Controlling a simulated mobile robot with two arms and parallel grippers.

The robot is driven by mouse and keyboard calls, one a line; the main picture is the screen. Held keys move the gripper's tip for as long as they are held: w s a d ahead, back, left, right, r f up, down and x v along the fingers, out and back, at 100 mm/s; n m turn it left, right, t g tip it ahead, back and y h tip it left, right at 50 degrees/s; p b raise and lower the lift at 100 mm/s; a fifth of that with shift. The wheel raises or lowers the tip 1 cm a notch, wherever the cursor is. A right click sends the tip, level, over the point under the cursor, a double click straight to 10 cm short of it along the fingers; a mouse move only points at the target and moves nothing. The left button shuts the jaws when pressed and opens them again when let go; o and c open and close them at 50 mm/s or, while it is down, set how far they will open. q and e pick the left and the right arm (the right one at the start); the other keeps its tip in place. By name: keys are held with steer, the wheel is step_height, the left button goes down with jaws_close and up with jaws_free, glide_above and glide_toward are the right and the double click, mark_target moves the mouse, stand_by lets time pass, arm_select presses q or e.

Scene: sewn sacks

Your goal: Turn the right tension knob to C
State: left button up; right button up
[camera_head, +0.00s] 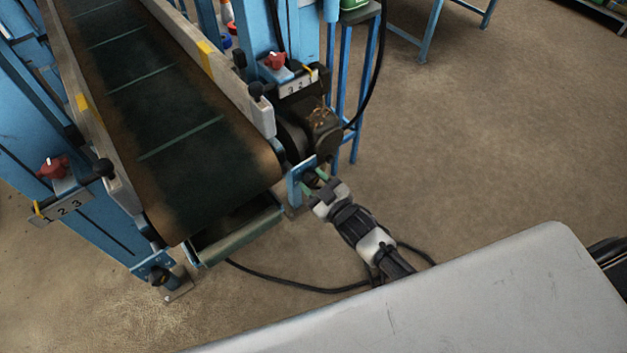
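The right tension knob (309,180) is a small dark knob at the near right corner of the conveyor, beside a blue bracket. My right gripper (316,181) is at this knob, its thin greenish fingertips by it. The fingers are small and partly hidden by the gripper's body, so I cannot tell whether they touch or grip the knob. The knob's letter marks cannot be read. A matching dark left tension knob (158,276) sits at the near left corner. My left gripper is not in view.
The dark conveyor belt (185,125) runs away to the upper left. Red selector knobs (275,60) and (53,168) sit above number plates on its sides. A black cable (290,281) lies on the floor. Bare floor (480,140) is open to the right.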

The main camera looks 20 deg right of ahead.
steer(key=o, duration=0.5)
steer(key=v, duration=1.1)
